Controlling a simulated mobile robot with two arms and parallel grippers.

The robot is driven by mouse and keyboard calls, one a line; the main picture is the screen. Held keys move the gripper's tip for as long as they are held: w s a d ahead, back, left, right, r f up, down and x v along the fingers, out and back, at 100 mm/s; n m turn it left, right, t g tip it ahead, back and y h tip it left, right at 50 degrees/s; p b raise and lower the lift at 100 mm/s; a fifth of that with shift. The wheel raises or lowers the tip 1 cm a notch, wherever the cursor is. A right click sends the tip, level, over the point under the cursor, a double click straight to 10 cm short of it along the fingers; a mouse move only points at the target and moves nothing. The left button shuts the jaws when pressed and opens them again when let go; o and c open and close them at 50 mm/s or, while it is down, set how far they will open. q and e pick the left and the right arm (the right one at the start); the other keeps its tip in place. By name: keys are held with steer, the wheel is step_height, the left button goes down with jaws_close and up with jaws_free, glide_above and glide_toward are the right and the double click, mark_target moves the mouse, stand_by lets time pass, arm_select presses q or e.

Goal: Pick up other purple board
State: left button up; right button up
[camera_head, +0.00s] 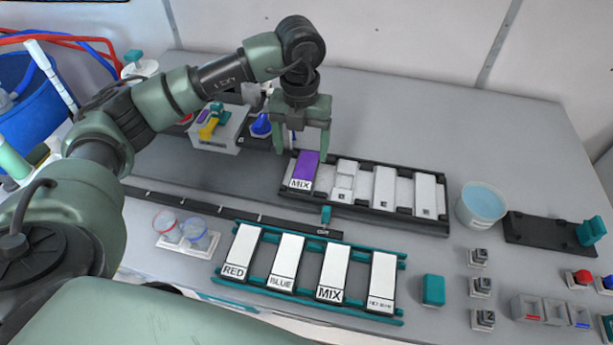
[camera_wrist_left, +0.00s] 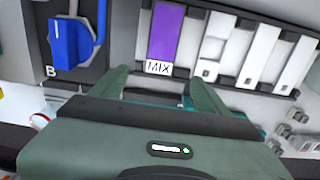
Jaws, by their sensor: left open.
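The purple board (camera_head: 306,167) with a white MIX label lies in the leftmost slot of the black rack (camera_head: 446,222). It also shows in the left wrist view (camera_wrist_left: 165,32), ahead of the fingers. My left gripper (camera_head: 302,150) is open and empty, pointing down above and just behind the purple board. It appears apart from the board. My right gripper is not in view.
White boards (camera_head: 384,188) fill the other rack slots. A teal rack (camera_head: 390,317) in front holds several labelled white boards. A blue knob (camera_wrist_left: 72,42) stands left of the purple board. A cup (camera_head: 482,204) stands right of the black rack.

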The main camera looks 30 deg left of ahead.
mark_target(303, 177)
arm_select(q)
step_height(303, 177, down, 2)
steer(key=shift+w+f+b, duration=0.15)
steer(key=shift+b, duration=0.45)
steer(key=shift+f, duration=0.45)
steer(key=f+p, duration=0.1)
steer(key=f, duration=0.1)
steer(key=f+p, duration=0.1)
steer(key=f, duration=0.1)
steer(key=f+p, duration=0.1)
steer(key=f, duration=0.1)
steer(key=shift+w+f+p, duration=0.1)
steer(key=shift+w+p, duration=0.15)
steer(key=shift+p, duration=0.05)
steer(key=shift+f, duration=0.3)
steer(key=c, duration=1.5)
steer(key=shift+o, duration=0.2)
steer(key=shift+a, duration=0.1)
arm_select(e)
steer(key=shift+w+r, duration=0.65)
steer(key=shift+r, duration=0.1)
arm_select(q)
steer(key=shift+r, duration=0.15)
